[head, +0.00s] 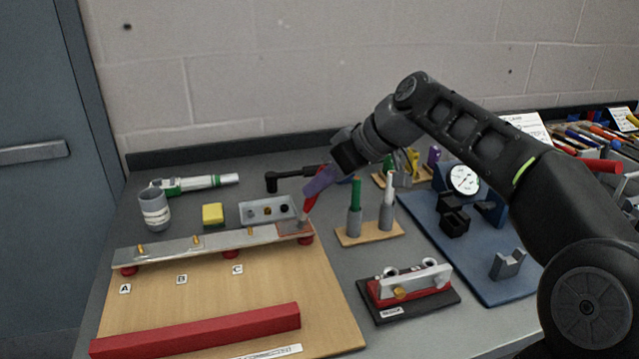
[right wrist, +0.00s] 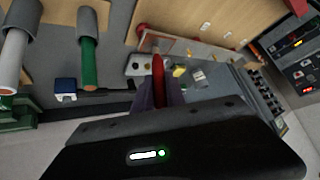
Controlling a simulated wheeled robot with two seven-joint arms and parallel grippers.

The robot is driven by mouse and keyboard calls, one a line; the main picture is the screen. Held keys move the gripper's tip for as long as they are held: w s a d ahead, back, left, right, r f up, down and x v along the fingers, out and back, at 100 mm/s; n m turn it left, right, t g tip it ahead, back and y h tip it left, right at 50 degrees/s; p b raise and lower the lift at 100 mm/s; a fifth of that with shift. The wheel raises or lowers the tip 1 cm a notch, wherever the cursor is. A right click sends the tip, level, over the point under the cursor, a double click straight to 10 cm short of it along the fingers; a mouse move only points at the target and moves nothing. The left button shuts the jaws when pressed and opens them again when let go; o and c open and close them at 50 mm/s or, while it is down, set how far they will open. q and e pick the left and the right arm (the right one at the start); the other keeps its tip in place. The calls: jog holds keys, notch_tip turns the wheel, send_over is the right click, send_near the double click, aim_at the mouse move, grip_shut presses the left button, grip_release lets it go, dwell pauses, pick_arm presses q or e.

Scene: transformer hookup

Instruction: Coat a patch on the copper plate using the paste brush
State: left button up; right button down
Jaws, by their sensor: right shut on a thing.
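My right gripper (head: 320,184), with purple fingers, is shut on the red handle of the paste brush (head: 310,203). The brush is tilted, its pale tip pointing down at the right end of the long metal bar. The copper plate (head: 287,229) is the reddish end section there. The tip appears to be at the plate's surface, but I cannot tell whether it touches. In the right wrist view the red brush handle (right wrist: 158,72) runs out from between the fingers towards the plate (right wrist: 172,46). My left gripper is not in view.
The silver bar (head: 185,248) rests on red supports above a wooden board (head: 215,285). Behind it are a grey cup (head: 154,210), a yellow block (head: 213,214) and a small tray (head: 252,212). A holder (head: 370,235) with green and white tools stands close right.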

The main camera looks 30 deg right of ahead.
jog(key=shift+s+d, duration=0.15)
jog(key=shift+d, duration=0.5)
jog(key=shift+a, duration=0.2)
jog(key=shift+w+a, duration=0.2)
jog(key=shift+a, duration=0.45)
jog(key=shift+d, duration=0.1)
jog(key=shift+s+d, duration=0.15)
jog(key=shift+d, duration=0.55)
jog(key=shift+w+a, duration=0.2)
jog(key=shift+a, duration=0.6)
